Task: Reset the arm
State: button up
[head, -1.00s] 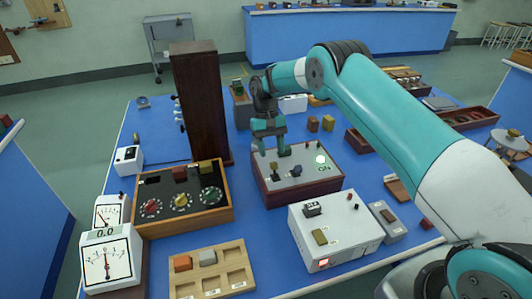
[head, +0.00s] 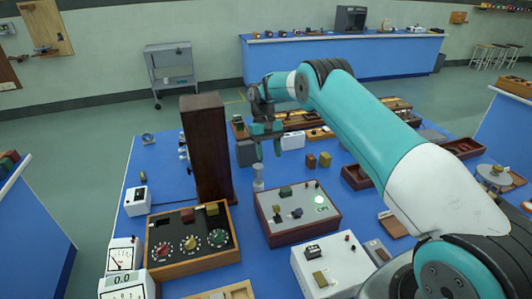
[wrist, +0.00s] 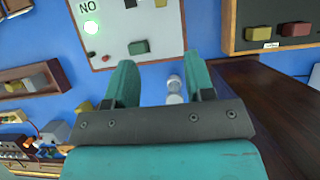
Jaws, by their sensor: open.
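My gripper (head: 268,148) is open and empty. In the head view it hangs above the blue bench (head: 160,180), behind the grey-topped switch box with a lit green lamp (head: 300,215). In the wrist view the two teal fingers of my gripper (wrist: 160,85) stand apart with nothing held between them. The switch box (wrist: 120,20) shows beyond the fingertips there. A small clear and white cylinder (head: 258,178) stands on the bench just below the gripper; it also shows beside the right finger in the wrist view (wrist: 174,88).
A tall dark wooden block (head: 208,150) stands close left of the gripper. A wooden box with several dials (head: 190,243) and a white instrument box (head: 330,268) are nearer. Small brown and yellow blocks (head: 311,160) lie to the right. A second blue bench (head: 340,58) is behind.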

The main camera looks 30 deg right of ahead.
jog(key=s+a+r+n+t+y+b, duration=0.1)
jog(key=s+a+r+n+t+b, duration=0.3)
jog(key=s+a+r, duration=0.9)
jog(key=s+a+n+y+b, duration=0.1)
jog(key=s+a+n+b, duration=0.1)
jog(key=s, duration=1)
jog(key=s+a+n+t+y+b, duration=0.1)
jog(key=s+a+n+b, duration=0.1)
jog(key=s, duration=1.1)
jog(key=shift+n+b, duration=0.4)
jog(key=shift+b, duration=0.3)
jog(key=shift+r, duration=0.1)
jog(key=shift+w, duration=0.1)
